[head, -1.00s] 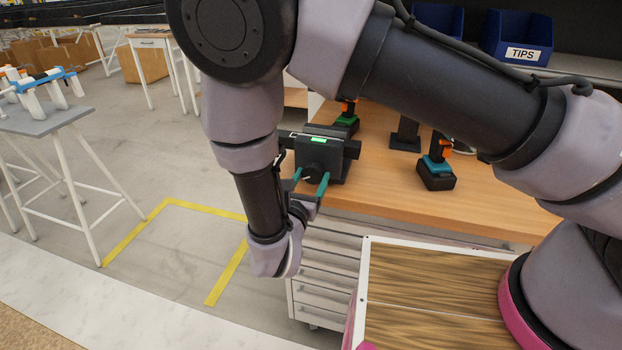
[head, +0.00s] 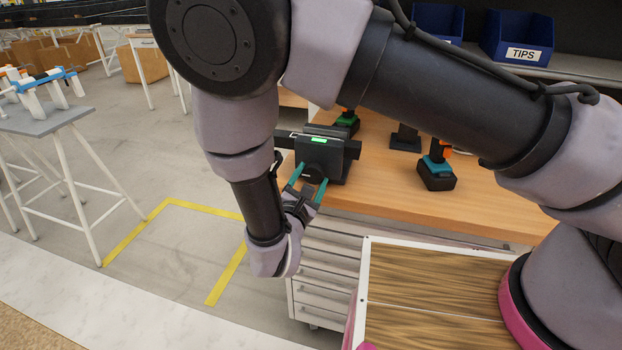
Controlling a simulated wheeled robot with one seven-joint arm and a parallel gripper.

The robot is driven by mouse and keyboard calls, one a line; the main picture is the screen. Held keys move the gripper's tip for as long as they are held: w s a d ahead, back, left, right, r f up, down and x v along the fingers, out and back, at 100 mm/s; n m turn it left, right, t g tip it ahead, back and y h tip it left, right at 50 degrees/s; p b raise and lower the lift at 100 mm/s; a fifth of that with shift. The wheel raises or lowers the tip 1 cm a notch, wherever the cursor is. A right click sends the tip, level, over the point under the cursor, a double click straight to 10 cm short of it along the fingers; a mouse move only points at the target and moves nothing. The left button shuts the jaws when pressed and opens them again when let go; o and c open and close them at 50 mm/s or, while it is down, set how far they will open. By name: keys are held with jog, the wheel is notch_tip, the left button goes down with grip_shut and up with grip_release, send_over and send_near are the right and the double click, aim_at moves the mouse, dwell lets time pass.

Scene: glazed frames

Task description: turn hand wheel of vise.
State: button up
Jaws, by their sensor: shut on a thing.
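The dark vise (head: 341,150) sits at the left front corner of the wooden workbench (head: 480,205), with a small lit green patch on it. Its round dark hand wheel (head: 315,172) faces the front. My gripper (head: 309,183) has two teal fingers, one on each side of the hand wheel, and is shut on it. The gripper is rolled, so the left finger sits higher than the right. The wheel's rim is partly hidden by the fingers.
A teal-and-black cordless drill (head: 436,172) and a green one (head: 348,122) stand on the bench. Blue bins (head: 516,38) sit on a shelf behind. White drawers (head: 325,270) are under the bench. Open floor lies to the left.

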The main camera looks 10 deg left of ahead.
jog(key=m, duration=0.6)
jog(key=shift+m, duration=0.3)
jog(key=m, duration=0.5)
jog(key=shift+a+r, duration=0.1)
dwell(0.3)
jog(key=o, duration=1.4)
jog(key=shift+c, duration=0.2)
jog(key=s, duration=1.1)
jog(key=shift+a, duration=0.4)
